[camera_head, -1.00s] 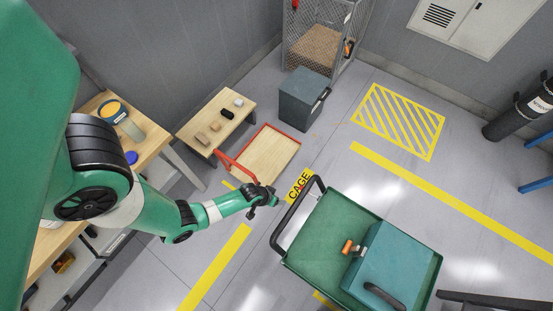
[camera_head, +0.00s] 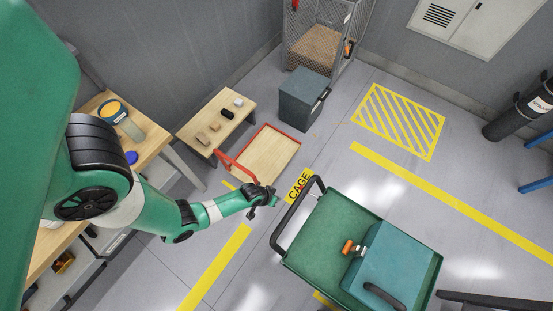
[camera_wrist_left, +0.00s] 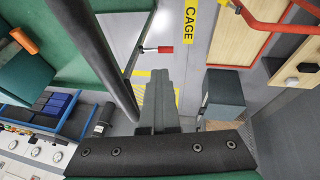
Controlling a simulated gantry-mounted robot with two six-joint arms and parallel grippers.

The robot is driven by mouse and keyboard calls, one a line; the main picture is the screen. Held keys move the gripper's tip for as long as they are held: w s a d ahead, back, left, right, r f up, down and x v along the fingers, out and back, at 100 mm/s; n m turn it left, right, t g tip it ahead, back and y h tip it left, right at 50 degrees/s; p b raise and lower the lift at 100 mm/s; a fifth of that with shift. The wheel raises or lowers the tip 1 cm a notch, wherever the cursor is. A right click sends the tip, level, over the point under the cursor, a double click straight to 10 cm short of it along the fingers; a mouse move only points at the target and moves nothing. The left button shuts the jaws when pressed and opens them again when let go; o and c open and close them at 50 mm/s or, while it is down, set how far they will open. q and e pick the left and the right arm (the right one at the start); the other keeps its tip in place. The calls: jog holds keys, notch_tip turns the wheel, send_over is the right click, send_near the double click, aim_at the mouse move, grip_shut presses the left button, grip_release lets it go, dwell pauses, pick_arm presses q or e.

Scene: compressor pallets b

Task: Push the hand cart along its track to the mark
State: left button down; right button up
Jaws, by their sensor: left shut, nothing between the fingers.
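The green hand cart (camera_head: 312,237) stands on the floor at lower centre right in the head view. Its black push handle (camera_head: 290,217) rises at its left end. A teal box (camera_head: 393,262) sits on its deck. The yellow CAGE mark (camera_head: 299,187) lies on the floor just beyond the handle; it also shows in the left wrist view (camera_wrist_left: 190,25). My left gripper (camera_head: 268,201) is shut and empty, just left of the handle. In the left wrist view the shut fingers (camera_wrist_left: 158,95) are close beside the black handle bar (camera_wrist_left: 103,55); contact cannot be told. My right gripper is not in view.
A wooden cart with red rim (camera_head: 268,157) stands behind my left gripper, near a low bench (camera_head: 218,122). A grey box (camera_head: 303,98) and a mesh cage (camera_head: 320,45) are at the back. Yellow floor lines (camera_head: 215,268) flank the cart. The hatched area (camera_head: 400,120) is clear.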

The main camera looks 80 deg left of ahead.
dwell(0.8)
pick_arm(q)
jog(key=c, duration=0.6)
grip_release()
jog(key=p+v, duration=0.4)
jog(key=v, duration=0.7)
jog(key=shift+s+d+r, duration=0.1)
jog(key=shift+r, duration=0.25)
